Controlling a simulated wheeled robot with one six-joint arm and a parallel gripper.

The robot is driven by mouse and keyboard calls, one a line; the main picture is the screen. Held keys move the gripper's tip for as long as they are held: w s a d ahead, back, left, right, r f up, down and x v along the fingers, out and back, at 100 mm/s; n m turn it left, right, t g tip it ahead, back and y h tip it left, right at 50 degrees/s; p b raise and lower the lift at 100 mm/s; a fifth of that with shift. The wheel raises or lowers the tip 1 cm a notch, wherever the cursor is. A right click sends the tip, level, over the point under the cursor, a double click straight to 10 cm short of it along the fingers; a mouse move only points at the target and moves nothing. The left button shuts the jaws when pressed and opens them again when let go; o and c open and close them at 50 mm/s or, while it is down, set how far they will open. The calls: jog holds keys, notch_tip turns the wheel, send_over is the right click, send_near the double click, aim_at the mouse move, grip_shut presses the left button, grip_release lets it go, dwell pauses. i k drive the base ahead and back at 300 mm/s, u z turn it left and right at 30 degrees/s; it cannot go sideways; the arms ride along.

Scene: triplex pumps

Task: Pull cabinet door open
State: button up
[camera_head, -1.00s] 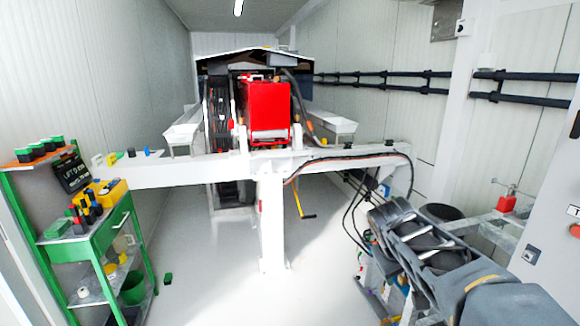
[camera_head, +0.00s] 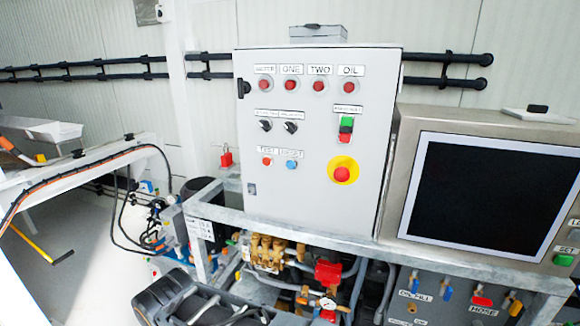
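The control cabinet (camera_head: 310,120) is a light grey upright box in the middle of the head view. Its front door (camera_head: 310,185) looks closed and carries red lamps, black switches, small buttons and a yellow-ringed red stop button. A small black latch or handle (camera_head: 244,88) sits at the door's upper left edge. My gripper (camera_head: 162,292) is dark with silver bars, low at the bottom left, well below and left of the cabinet and apart from it. Whether its fingers are open or shut does not show clearly.
A grey steel frame (camera_head: 212,192) bears the cabinet. A screen unit (camera_head: 480,190) stands close on its right. Brass and red valves and pipes (camera_head: 268,252) lie below it. A white beam (camera_head: 85,160) and hanging cables are at the left. A red padlock-like part (camera_head: 226,158) sits left of the cabinet.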

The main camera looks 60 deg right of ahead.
aim_at(309, 193)
jog(key=k, duration=0.45)
jog(key=z, duration=1.4)
jog(key=i, duration=0.3)
jog(key=z, duration=0.45)
jog(key=k, duration=0.2)
jog(key=u, duration=0.8)
